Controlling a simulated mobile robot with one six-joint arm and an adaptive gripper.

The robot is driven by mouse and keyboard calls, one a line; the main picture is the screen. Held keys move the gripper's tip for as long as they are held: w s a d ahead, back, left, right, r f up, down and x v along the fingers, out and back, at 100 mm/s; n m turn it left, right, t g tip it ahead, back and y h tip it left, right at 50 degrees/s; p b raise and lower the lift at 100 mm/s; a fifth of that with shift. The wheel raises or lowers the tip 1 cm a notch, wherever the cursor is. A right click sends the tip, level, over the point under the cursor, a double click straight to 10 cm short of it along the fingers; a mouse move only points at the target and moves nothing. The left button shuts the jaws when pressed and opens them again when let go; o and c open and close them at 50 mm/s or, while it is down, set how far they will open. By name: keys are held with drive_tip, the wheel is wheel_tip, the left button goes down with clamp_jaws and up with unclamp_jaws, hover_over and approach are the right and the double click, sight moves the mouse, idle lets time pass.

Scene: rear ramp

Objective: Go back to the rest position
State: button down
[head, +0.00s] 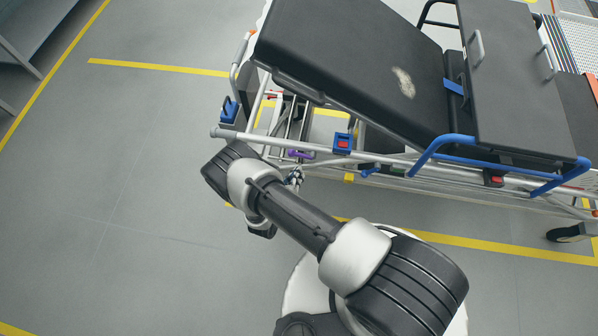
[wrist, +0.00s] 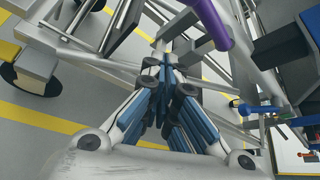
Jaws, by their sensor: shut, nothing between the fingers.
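My gripper (wrist: 168,66) is in the middle of the wrist view, its blue-grey fingers drawn together at the tips with nothing between them. Its tips appear close to the metal tubes of the stretcher frame (wrist: 95,60); I cannot tell whether they touch. In the head view my arm reaches from the bottom right up to the left, ending beside the near side rail of the stretcher (head: 400,158).
The stretcher's black mattress (head: 340,60) has a raised back section and a pale worn patch. Blue rails (head: 440,150) and red-buttoned blue clips (head: 343,143) stick out on the near side. A wheel (wrist: 30,80) shows below. Grey floor (head: 110,180) at left is clear.

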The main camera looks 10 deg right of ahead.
drive_tip(key=r+p+v, duration=0.1)
drive_tip(key=p+v, duration=0.1)
drive_tip(key=v, duration=0.7)
drive_tip(key=w+d+r+m+g+h, duration=0.1)
drive_tip(key=w+r+m+g+h, duration=0.2)
drive_tip(key=r, duration=0.5)
drive_tip(key=w+d+r+m, duration=0.1)
drive_tip(key=w+r+m, duration=0.2)
drive_tip(key=r+m, duration=0.4)
drive_tip(key=d+r+m+g, duration=0.3)
drive_tip(key=r+m, duration=0.1)
drive_tip(key=r, duration=0.4)
drive_tip(key=d+r+m+g, duration=0.2)
drive_tip(key=d+r+m, duration=0.15)
drive_tip(key=r, duration=0.55)
drive_tip(key=s+d+r+m+g+y, duration=0.1)
drive_tip(key=s+d+r+m+y, duration=0.15)
drive_tip(key=s+r+m, duration=0.35)
drive_tip(key=s+d+r+m+g+y, duration=0.1)
drive_tip(key=s+d+r+m+y, duration=0.15)
drive_tip(key=r, duration=0.55)
drive_tip(key=s+r+m+t+y, duration=0.3)
drive_tip(key=s+r+m+y, duration=0.1)
drive_tip(key=s+r+m, duration=0.4)
drive_tip(key=s+m, duration=0.2)
drive_tip(key=s, duration=0.2)
drive_tip(key=shift+t+y, duration=0.3)
drive_tip(key=shift+y, duration=0.1)
